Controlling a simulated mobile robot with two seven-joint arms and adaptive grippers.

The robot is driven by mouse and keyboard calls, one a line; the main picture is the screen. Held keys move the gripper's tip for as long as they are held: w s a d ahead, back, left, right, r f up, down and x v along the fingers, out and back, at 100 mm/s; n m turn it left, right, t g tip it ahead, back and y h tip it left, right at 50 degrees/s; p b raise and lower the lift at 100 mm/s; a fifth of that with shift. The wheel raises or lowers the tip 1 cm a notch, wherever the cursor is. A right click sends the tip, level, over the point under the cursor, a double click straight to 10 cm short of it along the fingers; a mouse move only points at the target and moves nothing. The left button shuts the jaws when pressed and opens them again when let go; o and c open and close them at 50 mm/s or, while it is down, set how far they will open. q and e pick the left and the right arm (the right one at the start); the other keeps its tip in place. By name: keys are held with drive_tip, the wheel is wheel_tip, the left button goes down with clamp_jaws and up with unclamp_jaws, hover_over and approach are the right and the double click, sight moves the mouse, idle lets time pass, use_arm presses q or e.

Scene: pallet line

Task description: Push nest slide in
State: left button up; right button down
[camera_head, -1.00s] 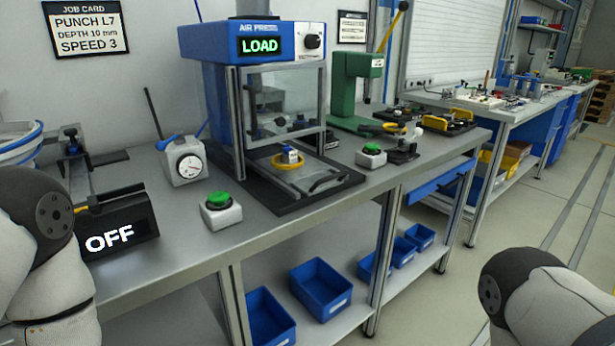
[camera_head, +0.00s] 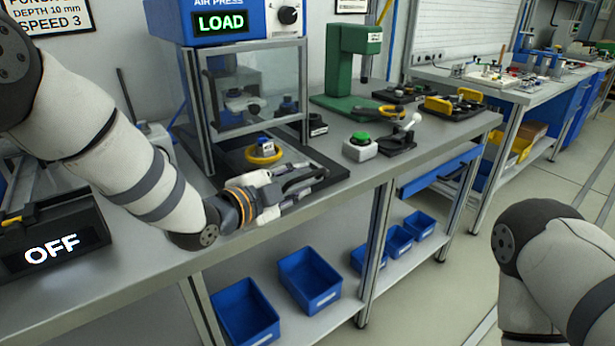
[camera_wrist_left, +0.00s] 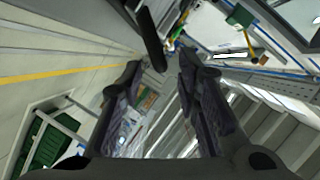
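The nest slide (camera_head: 332,166) is a dark plate drawn out at the front of the blue air press (camera_head: 225,20). On it sits the yellow ring nest (camera_head: 264,156) with a small blue-and-white part (camera_head: 265,146) in it. My left gripper (camera_head: 300,188) is at the slide's front, at the dark bar handle (camera_head: 305,179), and partly covers it. In the left wrist view its two fingers (camera_wrist_left: 160,62) stand apart with nothing seen between them. A dark bar (camera_wrist_left: 150,36), likely the handle, lies just past the tips; contact cannot be told. My right gripper is out of view.
The press display reads LOAD. A green-button box (camera_head: 361,146) and a green press (camera_head: 350,65) stand to the right. A box reading OFF (camera_head: 52,245) is at the left. Blue bins (camera_head: 310,280) sit on the shelf below. My right arm is at the lower right.

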sight(304, 177)
use_arm(q)
drive_tip(key=x, duration=0.3)
drive_tip(key=shift+f, duration=0.2)
drive_tip(key=shift+w+d+r, duration=0.15)
drive_tip(key=shift+w+d, duration=0.1)
drive_tip(key=shift+w, duration=0.05)
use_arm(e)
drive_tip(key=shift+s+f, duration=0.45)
